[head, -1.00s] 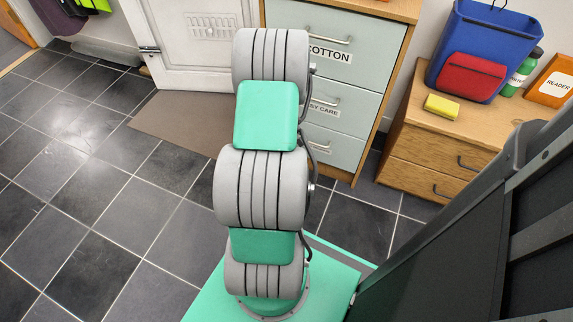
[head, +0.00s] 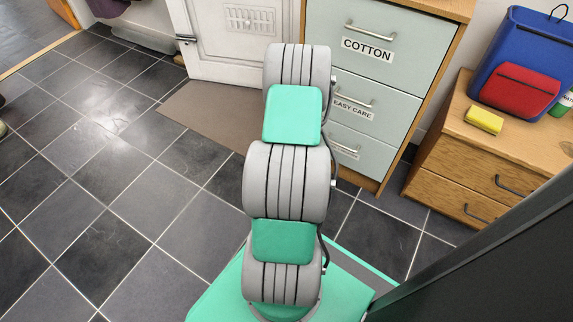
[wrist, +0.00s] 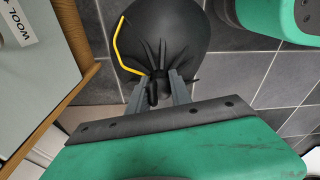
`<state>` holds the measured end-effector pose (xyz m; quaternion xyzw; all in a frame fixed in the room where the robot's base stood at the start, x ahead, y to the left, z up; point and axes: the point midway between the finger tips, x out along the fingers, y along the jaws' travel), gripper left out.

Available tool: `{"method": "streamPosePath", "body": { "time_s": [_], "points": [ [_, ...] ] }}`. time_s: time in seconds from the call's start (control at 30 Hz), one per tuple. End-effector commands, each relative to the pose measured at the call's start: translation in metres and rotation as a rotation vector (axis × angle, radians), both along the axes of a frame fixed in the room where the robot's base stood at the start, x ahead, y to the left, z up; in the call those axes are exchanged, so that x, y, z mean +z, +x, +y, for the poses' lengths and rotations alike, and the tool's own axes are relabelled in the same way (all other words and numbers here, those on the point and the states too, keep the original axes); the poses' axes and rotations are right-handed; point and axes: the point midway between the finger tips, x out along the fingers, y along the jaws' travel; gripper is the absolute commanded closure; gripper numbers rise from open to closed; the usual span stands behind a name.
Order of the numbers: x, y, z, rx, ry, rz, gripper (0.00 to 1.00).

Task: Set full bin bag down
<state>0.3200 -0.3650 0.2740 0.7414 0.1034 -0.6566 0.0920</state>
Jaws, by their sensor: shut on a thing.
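The full bin bag (wrist: 165,35) is black and bulging, with a yellow drawstring, and shows at the top of the wrist view. My gripper (wrist: 160,80) is shut on its gathered neck, and the bag's body lies beyond the fingertips. Dark floor tiles show behind and beside the bag; I cannot tell whether it touches them. In the head view neither the bag nor my gripper shows; my arm hides part of the scene there.
A drawer unit (head: 375,60) labelled COTTON and EASY CARE stands ahead. A wooden cabinet (head: 470,165) at right carries a blue bag (head: 530,45) with a red pocket and a yellow sponge (head: 484,120). A brown mat (head: 215,112) lies before the white door. Tiled floor (head: 110,190) at left is clear.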

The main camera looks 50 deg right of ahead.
Motion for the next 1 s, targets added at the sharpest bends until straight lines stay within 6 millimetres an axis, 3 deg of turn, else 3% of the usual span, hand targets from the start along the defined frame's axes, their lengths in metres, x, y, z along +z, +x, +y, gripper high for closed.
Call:
{"method": "streamPosePath", "body": {
  "time_s": [0.13, 0.17, 0.4, 0.63, 0.73, 1.0],
  "points": [
    [-0.002, 0.001, -0.001, 0.001, -0.004, -0.002, 1.0],
    [-0.003, 0.0, 0.0, 0.0, 0.001, 0.0, 0.72],
    [-0.003, 0.0, 0.001, 0.0, 0.001, 0.0, 0.53],
    [-0.002, 0.0, 0.0, 0.0, 0.001, 0.0, 0.53],
    [0.007, -0.001, 0.0, 0.0, 0.0, 0.0, 0.53],
    [0.074, -0.008, -0.003, 0.0, -0.002, -0.001, 0.53]
  ]
}}
